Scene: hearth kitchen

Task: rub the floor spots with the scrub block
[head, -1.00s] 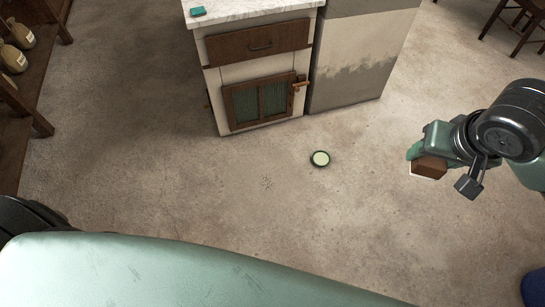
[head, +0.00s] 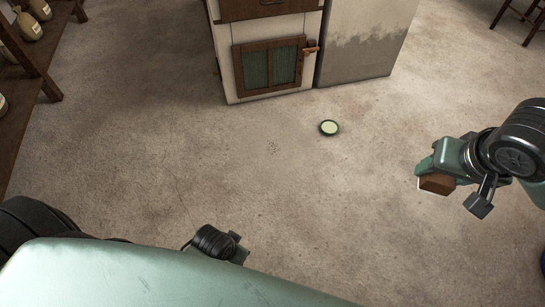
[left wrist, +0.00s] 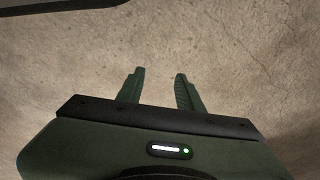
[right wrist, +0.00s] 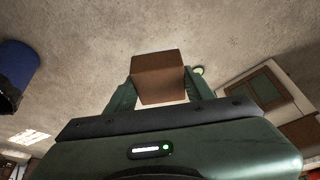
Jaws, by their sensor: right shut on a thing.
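The scrub block (head: 437,184), brown with a pale underside, is held in my right gripper (head: 428,172) above the floor at the right of the head view. In the right wrist view the block (right wrist: 160,75) sits between the two fingers. A faint patch of small specks (head: 273,147) lies on the floor left of a round green dish; I cannot tell other spots from the floor's mottling. My left gripper (left wrist: 160,85) is open and empty over bare floor in the left wrist view; its fingers do not show clearly in the head view.
Wooden shelves (head: 30,60) stand at the left. A blue object (right wrist: 17,72) shows in the right wrist view.

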